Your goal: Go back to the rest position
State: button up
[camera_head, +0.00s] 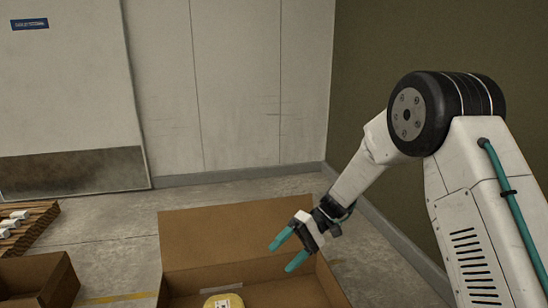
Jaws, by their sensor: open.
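My gripper (282,252) is at the lower middle of the head view, its two teal fingers apart with nothing between them. It is over an open cardboard box (225,232), near the box's right side. A yellow and white item (223,300) shows inside the box at the bottom edge of the picture, below and to the left of my fingers and apart from them. Most of that item is cut off by the frame. My arm reaches in from the right, bent at a large dark joint.
Another brown box (40,280) stands at the lower left. Behind it a wooden pallet (28,228) bears several small white items. A green-brown wall (440,45) is behind and right of my arm. Bare concrete floor lies between the boxes, with a yellow line.

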jog(key=s+d+r+m+t+h, duration=0.2)
jog(key=s+d+r+t+h, duration=0.25)
jog(key=s+d+r, duration=0.95)
jog(key=s+d+r+m+t+h, duration=0.1)
jog(key=s+d, duration=0.3)
jog(key=s, duration=0.4)
jog(key=s+d+r+m+t+h, duration=0.2)
jog(key=s+d+t+h, duration=0.1)
jog(key=s, duration=0.5)
jog(key=shift+s+d+r+t+h, duration=0.15)
jog(key=shift+d+r+t+h, duration=0.25)
jog(key=shift+d+h, duration=0.65)
jog(key=shift+d, duration=0.15)
jog(key=shift+c, duration=0.4)
